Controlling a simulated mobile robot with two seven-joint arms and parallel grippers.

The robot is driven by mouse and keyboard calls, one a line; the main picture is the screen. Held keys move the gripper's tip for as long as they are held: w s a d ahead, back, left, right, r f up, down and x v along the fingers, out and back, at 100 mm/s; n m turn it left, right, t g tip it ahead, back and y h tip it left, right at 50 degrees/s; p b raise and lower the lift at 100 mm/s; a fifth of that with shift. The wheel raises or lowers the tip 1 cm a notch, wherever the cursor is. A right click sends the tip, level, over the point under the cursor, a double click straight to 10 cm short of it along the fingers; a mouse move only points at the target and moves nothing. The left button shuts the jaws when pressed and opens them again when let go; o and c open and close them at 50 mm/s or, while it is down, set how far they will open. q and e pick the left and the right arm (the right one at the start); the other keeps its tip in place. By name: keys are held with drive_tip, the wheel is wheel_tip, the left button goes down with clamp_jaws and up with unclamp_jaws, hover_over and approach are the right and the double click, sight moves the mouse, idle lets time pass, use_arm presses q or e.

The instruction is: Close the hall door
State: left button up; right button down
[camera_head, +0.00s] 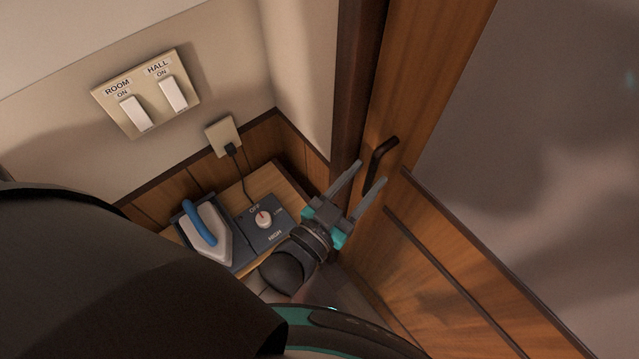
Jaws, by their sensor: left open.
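The hall door (420,95) is a wooden door with a large pane in its upper part. It stands beside a dark wooden door frame (356,75). A dark bar handle (383,157) is on the door near its edge. My left gripper (366,180) is open, and its two grey fingers point up toward the handle. The fingertips appear close to the handle, just below it in the picture. I cannot tell whether they touch it, or whether the door is fully shut. My right gripper is not in view.
A small wooden table (286,184) stands against the wall, left of the gripper. It holds a blue-handled iron (207,237) and a dark dial box (271,220) plugged into a wall socket (223,134). ROOM and HALL switches (146,92) are above.

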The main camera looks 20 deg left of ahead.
use_arm(q)
drive_tip(key=v, duration=1.4)
drive_tip(key=shift+b, duration=0.45)
